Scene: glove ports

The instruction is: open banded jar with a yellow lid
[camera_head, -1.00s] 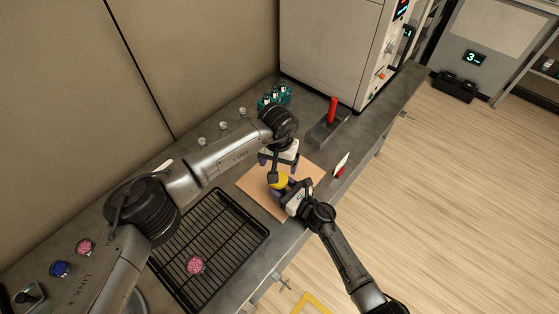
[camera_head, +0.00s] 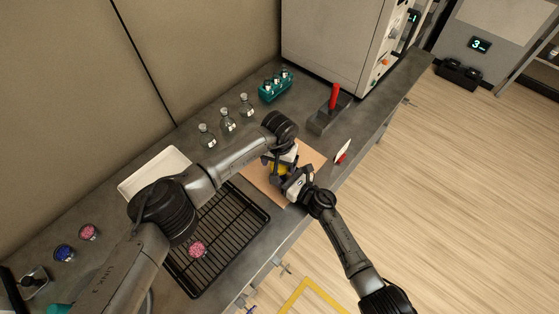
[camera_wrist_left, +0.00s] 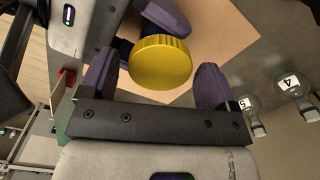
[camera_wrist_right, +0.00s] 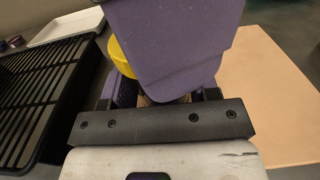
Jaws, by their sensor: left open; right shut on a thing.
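The jar's ribbed yellow lid (camera_wrist_left: 160,62) faces the camera in the left wrist view; it is partly covered in the head view (camera_head: 279,169). My right gripper (camera_head: 293,185) is shut on the jar, whose body is mostly hidden; the lid also shows beside a large purple finger in the right wrist view (camera_wrist_right: 124,62). My left gripper (camera_wrist_left: 155,82) is open, its purple fingers on either side of the lid with gaps. I cannot make out the band. The jar is over the tan board (camera_head: 263,183); I cannot tell whether it touches it.
A black wire rack (camera_head: 238,205) holds a pink-topped jar (camera_head: 198,249). A white tray (camera_head: 150,170), several flasks (camera_head: 227,121) and a teal rack (camera_head: 272,91) stand towards the wall. A red-handled item (camera_head: 333,97) and a red-and-white tool (camera_head: 343,152) lie beyond the board.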

